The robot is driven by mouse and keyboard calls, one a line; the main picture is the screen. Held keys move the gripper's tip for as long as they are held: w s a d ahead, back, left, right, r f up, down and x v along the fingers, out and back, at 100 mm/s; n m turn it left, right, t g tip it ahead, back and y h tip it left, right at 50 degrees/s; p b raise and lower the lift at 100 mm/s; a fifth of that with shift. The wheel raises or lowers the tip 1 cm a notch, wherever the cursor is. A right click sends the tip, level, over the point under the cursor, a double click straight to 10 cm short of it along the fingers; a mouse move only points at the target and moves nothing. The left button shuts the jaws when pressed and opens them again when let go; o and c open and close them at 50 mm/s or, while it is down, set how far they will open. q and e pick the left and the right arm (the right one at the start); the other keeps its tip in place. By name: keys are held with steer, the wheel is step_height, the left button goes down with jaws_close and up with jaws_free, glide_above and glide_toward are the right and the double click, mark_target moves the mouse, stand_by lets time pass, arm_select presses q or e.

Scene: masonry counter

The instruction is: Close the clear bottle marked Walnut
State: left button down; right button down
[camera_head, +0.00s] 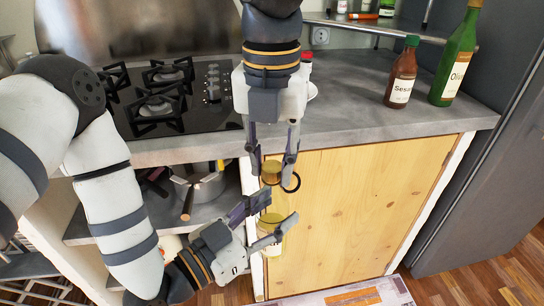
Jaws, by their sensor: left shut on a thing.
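The clear bottle (271,216) with yellowish contents is held upright in front of the wooden cabinet door. Its label is partly hidden and I cannot read it. My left gripper (268,220), the lower one, is shut on the bottle's body. My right gripper (272,172) points down from above, its fingers apart on either side of the bottle's top. A dark ring (291,183) shows by the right gripper's fingertips; I cannot tell whether it belongs to the bottle's closure. Whether the top is closed is not clear.
The gas hob (165,95) is at left. A pot (207,187) sits on the shelf below. The wooden door (360,200) is close behind the held bottle.

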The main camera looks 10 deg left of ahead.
steer(key=m, duration=0.5)
steer(key=shift+m, duration=0.3)
steer(key=m, duration=1.1)
steer(key=shift+m, duration=0.4)
steer(key=m, duration=0.5)
steer(key=c, duration=1.3)
jaws_free()
